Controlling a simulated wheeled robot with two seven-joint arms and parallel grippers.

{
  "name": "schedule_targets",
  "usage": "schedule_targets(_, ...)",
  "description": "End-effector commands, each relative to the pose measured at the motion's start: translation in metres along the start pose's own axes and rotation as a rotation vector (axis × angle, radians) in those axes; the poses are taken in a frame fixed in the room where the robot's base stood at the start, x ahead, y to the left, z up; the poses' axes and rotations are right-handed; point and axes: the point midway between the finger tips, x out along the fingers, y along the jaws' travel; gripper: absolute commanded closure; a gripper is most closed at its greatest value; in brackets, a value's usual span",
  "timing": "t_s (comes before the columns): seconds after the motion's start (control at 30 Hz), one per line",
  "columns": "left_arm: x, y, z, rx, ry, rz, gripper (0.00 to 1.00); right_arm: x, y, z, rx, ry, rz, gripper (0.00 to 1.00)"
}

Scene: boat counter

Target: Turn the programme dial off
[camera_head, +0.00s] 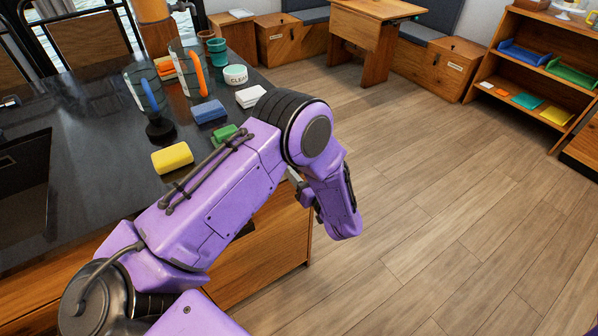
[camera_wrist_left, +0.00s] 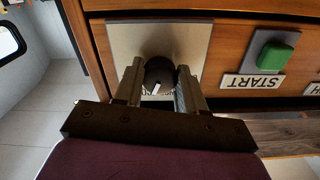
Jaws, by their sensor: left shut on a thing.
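The programme dial (camera_wrist_left: 159,73) is a dark round knob with a white mark on a pale metal plate (camera_wrist_left: 125,40), set in a wooden front. In the left wrist view my left gripper (camera_wrist_left: 159,88) is shut on the dial, one finger on each side. The white mark shows near the bottom of the knob, slightly tilted. In the head view my purple left arm reaches over the counter's edge; its gripper (camera_head: 305,191) is mostly hidden by the arm, and the dial does not show. My right gripper is not in view.
A green button (camera_wrist_left: 275,57) with a START label (camera_wrist_left: 253,82), upside down, is right of the dial. The dark counter (camera_head: 95,185) holds a yellow sponge (camera_head: 172,158), a blue sponge (camera_head: 209,111), a green sponge (camera_head: 224,133) and jugs. Wooden floor (camera_head: 440,220) at right is clear.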

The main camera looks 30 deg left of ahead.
Motion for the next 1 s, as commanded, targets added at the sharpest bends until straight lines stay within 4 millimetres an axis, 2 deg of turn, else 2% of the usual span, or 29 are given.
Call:
schedule_targets(0.37, 0.000, 0.001, 0.001, -0.174, -0.001, 0.001, 0.91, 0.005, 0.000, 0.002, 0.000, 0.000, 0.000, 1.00)
schedule_targets(1.0, 0.000, 0.003, 0.001, -0.774, -0.001, 0.001, 0.91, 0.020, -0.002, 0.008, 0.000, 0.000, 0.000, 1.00)
